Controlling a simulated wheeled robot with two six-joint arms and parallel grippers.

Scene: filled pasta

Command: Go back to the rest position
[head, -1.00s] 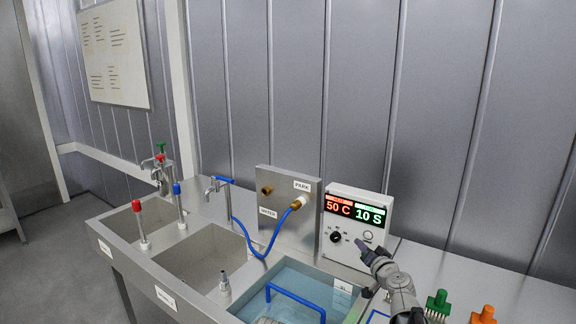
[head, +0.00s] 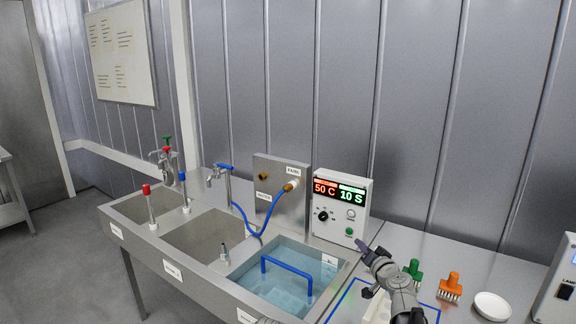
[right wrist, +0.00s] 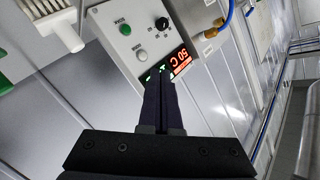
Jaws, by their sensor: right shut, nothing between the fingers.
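My right gripper (head: 362,246) is in the head view at the lower right, in front of the control box (head: 340,208). In the right wrist view its two dark fingers (right wrist: 160,88) are together with nothing between them. The white control box (right wrist: 145,38) lies beyond the fingertips there, with its red and green display partly covered by them. In the head view the display reads 50 C and 10 S, and a small button on the box shows green. My left gripper is not in view.
A steel sink unit has a water-filled basin (head: 285,275) with a blue handle (head: 287,268) in it. A green brush (head: 413,270), an orange brush (head: 450,286) and a white dish (head: 492,306) are on the counter at right. Taps (head: 222,180) stand behind the sinks.

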